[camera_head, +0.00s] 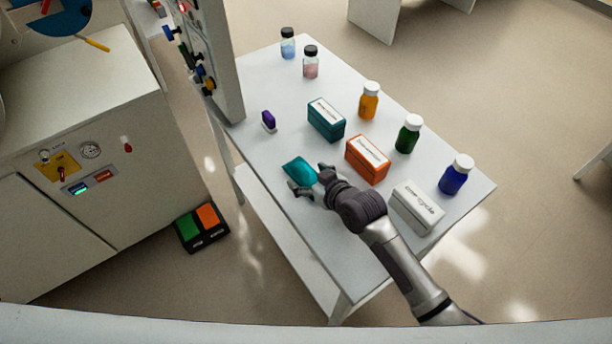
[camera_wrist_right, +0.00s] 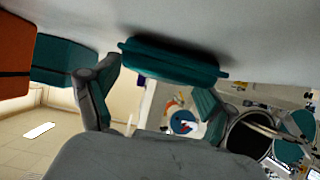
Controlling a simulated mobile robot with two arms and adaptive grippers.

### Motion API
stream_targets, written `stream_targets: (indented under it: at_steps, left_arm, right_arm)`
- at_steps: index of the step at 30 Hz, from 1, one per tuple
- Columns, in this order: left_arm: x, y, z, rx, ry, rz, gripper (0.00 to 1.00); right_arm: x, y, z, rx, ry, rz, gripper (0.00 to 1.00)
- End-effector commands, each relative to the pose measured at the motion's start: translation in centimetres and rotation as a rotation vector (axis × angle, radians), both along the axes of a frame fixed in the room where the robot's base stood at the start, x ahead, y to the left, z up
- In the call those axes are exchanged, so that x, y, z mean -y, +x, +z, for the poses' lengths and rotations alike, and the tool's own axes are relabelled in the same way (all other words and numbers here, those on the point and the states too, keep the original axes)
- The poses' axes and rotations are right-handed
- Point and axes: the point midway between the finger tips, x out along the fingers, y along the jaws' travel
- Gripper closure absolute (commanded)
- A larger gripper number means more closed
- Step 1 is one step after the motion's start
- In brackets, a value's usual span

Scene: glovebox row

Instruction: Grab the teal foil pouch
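The teal foil pouch (camera_head: 299,169) lies on the white table, near its left edge. My right gripper (camera_head: 308,179) is low over the table with its fingers spread, right at the pouch's near side. In the right wrist view the pouch (camera_wrist_right: 172,63) is ahead of the open fingers (camera_wrist_right: 155,85), roughly across the gap between them. I cannot tell whether a finger touches it. My left gripper does not show.
A teal box (camera_head: 325,122), an orange box (camera_head: 366,160) and a white box (camera_head: 416,207) stand right of the pouch. Several capped bottles line the far side, including a blue one (camera_head: 455,178). A small purple item (camera_head: 268,121) and a panel post (camera_head: 215,60) are at the left.

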Motion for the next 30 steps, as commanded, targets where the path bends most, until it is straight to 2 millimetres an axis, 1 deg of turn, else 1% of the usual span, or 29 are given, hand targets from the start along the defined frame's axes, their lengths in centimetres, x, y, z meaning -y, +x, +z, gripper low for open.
stream_targets:
  at_steps: [1,9,16,20,23,26,27,28,30]
  left_arm:
    - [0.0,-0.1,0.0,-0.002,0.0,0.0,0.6]
    - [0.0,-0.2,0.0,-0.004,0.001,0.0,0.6]
    - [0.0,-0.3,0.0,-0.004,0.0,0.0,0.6]
    - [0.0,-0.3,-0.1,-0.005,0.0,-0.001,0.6]
    - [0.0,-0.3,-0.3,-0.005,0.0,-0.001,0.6]
    - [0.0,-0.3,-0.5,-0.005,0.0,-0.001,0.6]
    - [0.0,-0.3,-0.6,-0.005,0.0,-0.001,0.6]
    - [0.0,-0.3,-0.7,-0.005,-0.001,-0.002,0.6]
    - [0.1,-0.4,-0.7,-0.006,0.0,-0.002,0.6]
  right_arm:
    - [0.0,0.0,0.0,0.0,0.0,0.0,0.31]
    - [0.0,0.0,0.0,-0.001,-0.001,0.0,0.76]
    - [0.0,0.0,0.1,0.001,0.001,0.0,0.76]
    - [0.0,0.0,0.6,0.003,0.001,0.0,0.76]
    - [0.0,0.1,1.6,0.005,0.002,0.0,0.76]
    - [0.0,0.1,3.2,0.006,0.002,0.0,0.76]
    - [0.0,0.1,4.1,0.007,0.002,0.001,0.76]
    - [0.1,-0.2,4.5,0.006,0.002,0.0,0.76]
    - [0.8,-2.0,5.2,0.002,0.001,0.0,0.76]
